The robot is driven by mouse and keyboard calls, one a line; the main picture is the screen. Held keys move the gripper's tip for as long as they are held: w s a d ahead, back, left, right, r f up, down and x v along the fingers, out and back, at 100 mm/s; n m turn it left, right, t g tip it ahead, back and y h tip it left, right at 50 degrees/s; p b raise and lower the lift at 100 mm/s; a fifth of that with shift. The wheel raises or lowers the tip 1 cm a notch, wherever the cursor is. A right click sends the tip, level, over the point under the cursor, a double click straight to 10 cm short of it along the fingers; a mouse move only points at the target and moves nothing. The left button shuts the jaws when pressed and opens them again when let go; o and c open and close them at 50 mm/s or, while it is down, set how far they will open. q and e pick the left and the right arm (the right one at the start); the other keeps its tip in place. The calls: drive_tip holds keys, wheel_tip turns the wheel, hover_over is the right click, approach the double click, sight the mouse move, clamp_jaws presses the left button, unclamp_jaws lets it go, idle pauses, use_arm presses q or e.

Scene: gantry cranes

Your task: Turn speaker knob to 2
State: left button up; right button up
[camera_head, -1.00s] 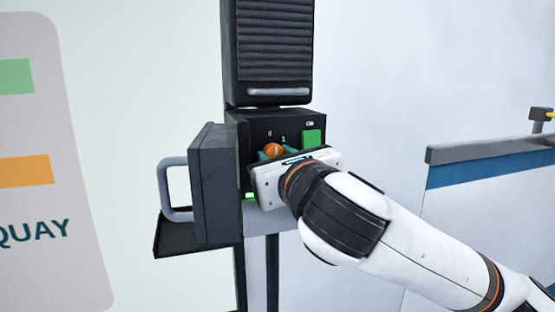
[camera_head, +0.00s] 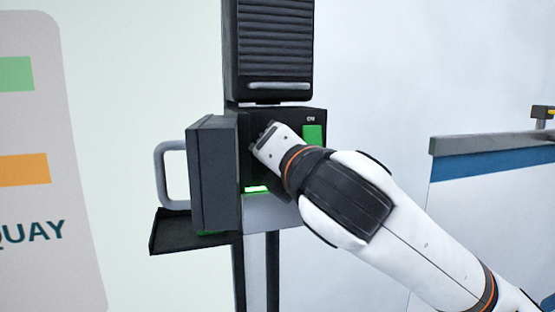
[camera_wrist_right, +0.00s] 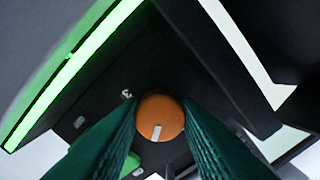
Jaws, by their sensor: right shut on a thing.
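The speaker knob (camera_wrist_right: 160,112) is a round orange disc with a white mark, on the black panel of the dark box. In the right wrist view it sits between the green fingertips of my right gripper (camera_wrist_right: 160,118), which is shut on it. The white mark points toward the bottom of that view. A small white numeral, seemingly a 3, shows on the panel up and left of the knob; other numerals are not readable. In the head view my right gripper (camera_head: 264,140) is turned at the panel (camera_head: 285,116) and hides the knob. My left gripper is not in view.
An open box door (camera_head: 214,175) with a grey handle (camera_head: 172,175) stands left of my gripper. A black speaker (camera_head: 275,50) is above. A green square (camera_head: 313,135) is on the panel's right. A ledge (camera_head: 485,143) stands at the right.

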drive_tip(key=m+b, duration=0.1)
drive_tip(key=m, duration=0.3)
drive_tip(key=shift+m+b, duration=0.3)
drive_tip(key=shift+b, duration=0.1)
drive_tip(key=shift+m+b, duration=0.75)
drive_tip(key=shift+m, duration=1.15)
drive_tip(key=o, duration=1)
drive_tip(key=shift+d, duration=0.1)
